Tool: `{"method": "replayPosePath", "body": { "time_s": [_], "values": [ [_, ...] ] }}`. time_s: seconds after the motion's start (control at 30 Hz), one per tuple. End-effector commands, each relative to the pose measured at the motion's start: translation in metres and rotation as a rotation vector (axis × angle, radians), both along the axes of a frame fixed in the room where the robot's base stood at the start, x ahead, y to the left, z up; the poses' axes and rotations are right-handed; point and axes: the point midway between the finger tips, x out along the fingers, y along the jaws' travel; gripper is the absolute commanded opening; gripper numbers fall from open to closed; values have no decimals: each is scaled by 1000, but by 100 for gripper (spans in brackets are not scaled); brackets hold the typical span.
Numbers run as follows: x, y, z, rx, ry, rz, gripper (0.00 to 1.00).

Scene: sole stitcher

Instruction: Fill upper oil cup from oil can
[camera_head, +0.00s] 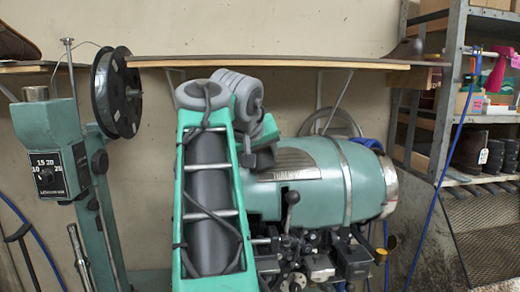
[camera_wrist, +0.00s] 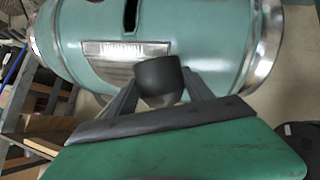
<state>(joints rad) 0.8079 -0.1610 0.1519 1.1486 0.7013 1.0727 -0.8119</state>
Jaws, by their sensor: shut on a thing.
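My gripper (camera_wrist: 160,92) is shut on a dark grey, rounded thing (camera_wrist: 158,74), which looks like the oil can. Its lower end is paler and partly hidden between the fingers. In the wrist view it shows against the teal stitcher body (camera_wrist: 205,30), and I cannot tell the gap between them. In the head view, my gripper end is mostly hidden behind my green arm, in front of the teal stitcher body (camera_head: 315,180). I cannot make out the upper oil cup for sure. A small yellow cup-like part (camera_head: 380,256) sits low at the stitcher's right.
A wooden wall shelf (camera_head: 270,62) runs above the stitcher. A wire spool (camera_head: 117,92) and control box (camera_head: 47,172) stand at the left. A black ball-topped lever (camera_head: 292,198) rises in front of the stitcher. A metal rack (camera_head: 447,90) with boots stands at the right.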

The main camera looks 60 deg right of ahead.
Motion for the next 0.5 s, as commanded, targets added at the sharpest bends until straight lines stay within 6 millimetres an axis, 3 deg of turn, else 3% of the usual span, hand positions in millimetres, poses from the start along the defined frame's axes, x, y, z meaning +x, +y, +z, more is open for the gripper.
{"method": "replayPosePath", "body": {
  "time_s": [0.5],
  "values": [
    [10, -2, 8, 13, 68, 1, 24]
  ]
}}
